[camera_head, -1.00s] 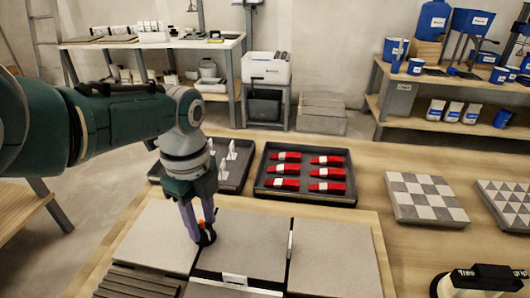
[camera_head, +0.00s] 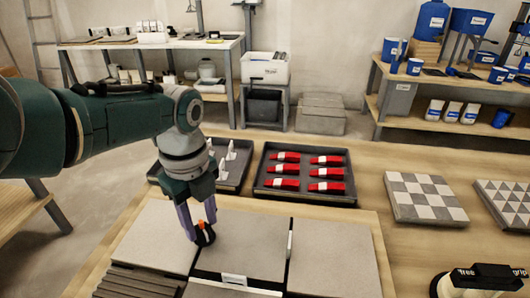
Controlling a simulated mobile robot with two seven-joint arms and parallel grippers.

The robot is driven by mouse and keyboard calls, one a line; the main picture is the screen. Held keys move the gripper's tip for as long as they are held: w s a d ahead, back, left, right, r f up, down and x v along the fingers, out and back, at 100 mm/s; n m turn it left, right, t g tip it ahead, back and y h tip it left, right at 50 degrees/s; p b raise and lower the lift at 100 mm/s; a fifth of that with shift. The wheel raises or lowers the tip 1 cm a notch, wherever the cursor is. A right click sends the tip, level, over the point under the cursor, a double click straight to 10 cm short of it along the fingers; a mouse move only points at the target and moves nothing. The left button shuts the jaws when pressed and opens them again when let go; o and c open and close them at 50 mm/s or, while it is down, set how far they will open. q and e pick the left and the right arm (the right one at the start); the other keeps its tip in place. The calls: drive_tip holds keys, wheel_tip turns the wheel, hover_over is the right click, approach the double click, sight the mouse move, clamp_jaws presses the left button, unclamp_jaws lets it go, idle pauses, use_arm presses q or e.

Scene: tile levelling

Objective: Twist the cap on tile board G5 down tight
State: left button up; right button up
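My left gripper (camera_head: 199,228) reaches down over the joint between the left tile (camera_head: 157,236) and the middle tile (camera_head: 243,244). No board label that I can read names G5. My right gripper is not in view.
A dark tray with several red wedges (camera_head: 305,172) lies behind the tiles. Another tray (camera_head: 236,174) with white clips is partly behind my arm. Checkered (camera_head: 425,200) and triangle-patterned boards lie right. A suction tool (camera_head: 478,283) lies front right. Grey strips (camera_head: 135,285) lie front left.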

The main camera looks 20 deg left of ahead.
use_arm(q)
drive_tip(key=o, duration=0.3)
wheel_tip(320, 180, up, 9)
drive_tip(key=p, duration=0.6)
drive_tip(key=shift+r, duration=0.45)
drive_tip(key=s+d+f+n+t+p, duration=0.1)
drive_tip(key=s+d+n+t+p, duration=0.1)
drive_tip(key=s+d+n, duration=0.55)
drive_tip(key=s+a+r+n+t, duration=0.1)
drive_tip(key=s+r+n, duration=0.4)
drive_tip(key=s+n, duration=0.15)
drive_tip(key=s+r+n+t, duration=0.1)
drive_tip(key=s+r+n, duration=0.3)
drive_tip(key=s+n, duration=0.25)
drive_tip(key=shift+m, duration=0.55)
drive_tip(key=r+p, duration=3.8)
drive_tip(key=shift+s+a, duration=0.15)
drive_tip(key=shift+s, duration=0.05)
